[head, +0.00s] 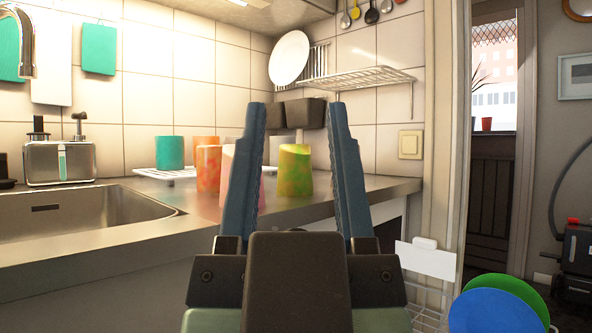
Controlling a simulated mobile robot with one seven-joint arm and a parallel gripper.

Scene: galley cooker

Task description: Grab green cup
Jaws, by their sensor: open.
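A green cup with yellow-orange patches (295,172) stands on the metal counter (375,190). In the picture it appears between the two fingers of my gripper (297,112), which is open and empty. The fingers point forward and upward, and the cup looks to be beyond them, not touched. A plain teal-green cup (169,152) stands farther left on a white rack. A pink cup (227,172) is partly hidden behind the left finger. An orange cup with green patches (208,168) stands beside it.
Another orange cup (206,141) stands behind. A sink (80,210) is at left, with a soap dispenser set (60,160) behind it. A wire shelf (355,80) with a white plate (289,58) hangs above. Blue and green discs (490,308) are at lower right. A doorway opens at right.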

